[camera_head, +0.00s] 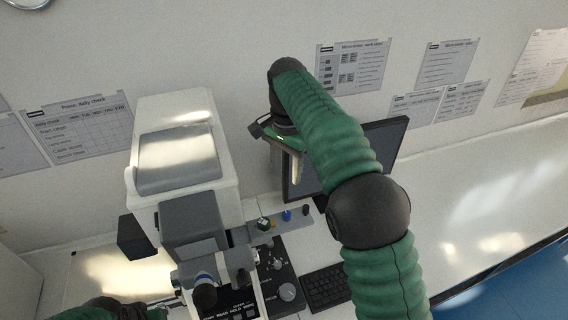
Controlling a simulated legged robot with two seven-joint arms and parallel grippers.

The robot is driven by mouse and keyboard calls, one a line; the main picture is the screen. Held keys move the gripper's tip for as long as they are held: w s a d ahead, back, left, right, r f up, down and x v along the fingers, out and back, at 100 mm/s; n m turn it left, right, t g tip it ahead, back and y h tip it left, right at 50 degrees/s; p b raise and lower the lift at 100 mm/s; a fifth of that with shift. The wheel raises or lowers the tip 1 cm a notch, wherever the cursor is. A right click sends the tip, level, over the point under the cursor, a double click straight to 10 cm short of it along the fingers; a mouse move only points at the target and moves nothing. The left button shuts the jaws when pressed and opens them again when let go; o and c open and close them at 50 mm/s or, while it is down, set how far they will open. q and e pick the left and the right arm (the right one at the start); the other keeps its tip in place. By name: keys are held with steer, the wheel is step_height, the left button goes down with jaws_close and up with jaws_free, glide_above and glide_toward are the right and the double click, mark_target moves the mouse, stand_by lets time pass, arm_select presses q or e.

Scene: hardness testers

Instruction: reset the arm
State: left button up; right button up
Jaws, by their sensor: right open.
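My right arm, in a green ribbed sleeve with black joints, rises from the lower right and bends down at its far end. Its gripper (285,162) points down, open, with nothing seen between the fingers. It hangs in front of the left edge of the dark monitor (382,143), to the right of the white hardness tester (187,123). My left arm shows only as a dark and green piece at the bottom left edge. Its gripper (168,301) is mostly cut off and its fingers are unclear, near the tester's base.
A control panel with knobs (287,292) sits in front of the tester. Small coloured pieces, including a blue one (287,215), stand on a grey strip. A black keyboard (327,287) lies below the monitor. The white bench (490,205) is clear at the right. Paper sheets hang on the wall.

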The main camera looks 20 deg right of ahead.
steer(key=s+d+f+n+t+b, duration=0.1)
steer(key=s+f+n+b, duration=0.4)
steer(key=s+f, duration=0.6)
steer(key=s+d+f+n+t+b, duration=0.1)
steer(key=s+f+n+b, duration=0.5)
steer(key=s+f, duration=0.6)
step_height(320, 180, down, 6)
steer(key=shift+f+t+b, duration=0.15)
steer(key=shift+t+b, duration=0.15)
steer(key=shift+b, duration=0.05)
steer(key=shift+d, duration=0.1)
